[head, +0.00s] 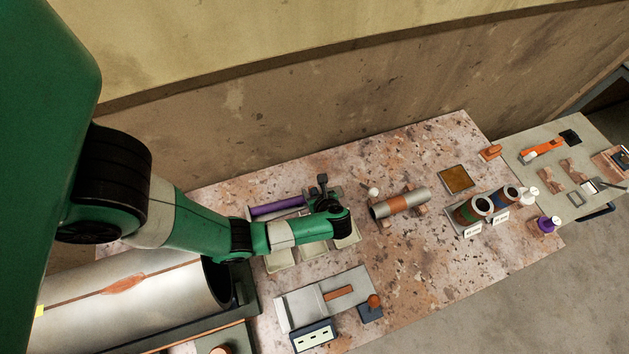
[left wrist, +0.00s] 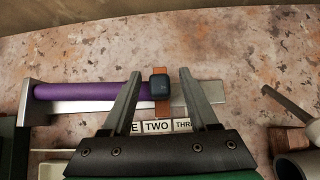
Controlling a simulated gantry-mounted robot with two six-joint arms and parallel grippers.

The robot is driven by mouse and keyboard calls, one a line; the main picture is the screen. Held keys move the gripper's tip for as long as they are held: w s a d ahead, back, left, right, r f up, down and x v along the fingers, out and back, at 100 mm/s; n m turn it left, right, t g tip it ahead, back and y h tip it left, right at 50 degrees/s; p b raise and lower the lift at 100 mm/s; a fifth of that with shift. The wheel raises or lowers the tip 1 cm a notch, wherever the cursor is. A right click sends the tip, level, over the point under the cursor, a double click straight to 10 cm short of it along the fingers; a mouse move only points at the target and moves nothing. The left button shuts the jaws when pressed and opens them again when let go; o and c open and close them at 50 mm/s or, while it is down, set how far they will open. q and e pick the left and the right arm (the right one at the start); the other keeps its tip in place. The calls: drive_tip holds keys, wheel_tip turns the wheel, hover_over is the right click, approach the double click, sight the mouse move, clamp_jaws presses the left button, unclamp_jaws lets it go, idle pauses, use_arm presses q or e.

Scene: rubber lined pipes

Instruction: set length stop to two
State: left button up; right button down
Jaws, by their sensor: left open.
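The length stop (left wrist: 160,88) is an orange piece with a dark square knob, on a grey metal rail (left wrist: 85,104). In the left wrist view it appears in line with the label TWO (left wrist: 157,127), just off the end of a purple tube (left wrist: 90,91). Its exact contact with the tube is hard to tell. My left gripper (left wrist: 160,74) is open, with one finger on each side of the stop and a visible gap to both. In the head view my left gripper (head: 322,184) is above the bench by the purple tube (head: 277,208). My right gripper is not in view.
A grey pipe with an orange band (head: 403,202) lies to the right on small supports. Shallow trays (head: 281,260) sit below my arm. A grey fixture (head: 325,297) stands at the front. A large pipe (head: 130,300) is at left. The bench behind the rail is clear.

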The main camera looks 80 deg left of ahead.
use_arm(q)
drive_tip(key=p+v, duration=0.1)
drive_tip(key=v, duration=1)
drive_tip(key=shift+d+r+p, duration=0.2)
drive_tip(key=shift+d+p, duration=0.1)
drive_tip(key=shift+p, duration=0.1)
